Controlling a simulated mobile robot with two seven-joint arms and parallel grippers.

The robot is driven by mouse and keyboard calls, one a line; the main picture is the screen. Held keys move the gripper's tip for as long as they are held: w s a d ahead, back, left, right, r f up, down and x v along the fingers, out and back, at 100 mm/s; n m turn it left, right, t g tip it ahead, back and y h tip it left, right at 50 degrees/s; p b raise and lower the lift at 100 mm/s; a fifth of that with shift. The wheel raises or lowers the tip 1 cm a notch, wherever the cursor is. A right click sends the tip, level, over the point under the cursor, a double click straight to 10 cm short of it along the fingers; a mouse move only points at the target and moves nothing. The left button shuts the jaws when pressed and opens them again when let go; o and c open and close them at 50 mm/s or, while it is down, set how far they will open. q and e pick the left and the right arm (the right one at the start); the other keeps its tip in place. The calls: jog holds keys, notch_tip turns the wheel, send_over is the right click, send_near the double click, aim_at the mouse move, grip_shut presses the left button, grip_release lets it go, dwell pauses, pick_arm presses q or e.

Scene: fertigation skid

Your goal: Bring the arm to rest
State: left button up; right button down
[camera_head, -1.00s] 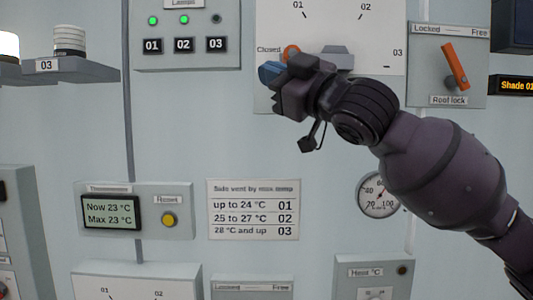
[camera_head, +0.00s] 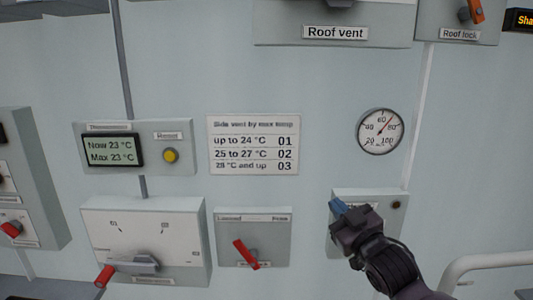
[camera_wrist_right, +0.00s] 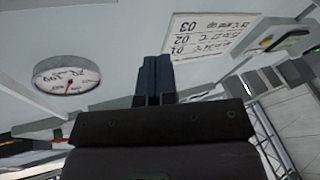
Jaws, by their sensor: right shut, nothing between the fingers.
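My right gripper (camera_head: 338,206) is low on the right in the head view, in front of a grey box (camera_head: 339,245) with a small dark knob. Its blue fingers point up and left and partly cover that box. In the right wrist view the two blue fingers (camera_wrist_right: 153,78) lie side by side, shut, with nothing between them. I cannot tell how far the gripper is from the box. My left gripper is not in view.
The round gauge (camera_head: 380,131) is above my right gripper. The lock panel with a red lever (camera_head: 246,254) and the vent panel (camera_head: 150,225) are to its left. A pale rail (camera_head: 490,261) curves at the lower right.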

jog(key=s+d+f+m+g+h, duration=0.1)
jog(key=s+d+f+m+h, duration=0.2)
jog(key=f, duration=0.4)
jog(key=s+d+f+m+g+h, duration=0.1)
jog(key=s+d+f, duration=0.2)
jog(key=s+f, duration=0.35)
jog(key=s+d+f+m+g+h, duration=0.1)
jog(key=s+d+f+h, duration=0.1)
jog(key=f, duration=0.7)
jog(key=s+d+f+m+g+h, duration=0.1)
jog(key=s+d+f+m+g, duration=0.2)
jog(key=s+f, duration=1)
jog(key=s+d+g, duration=0.1)
jog(key=s, duration=0.3)
jog(key=shift+s+f+h, duration=0.35)
jog(key=shift+s+h, duration=0.05)
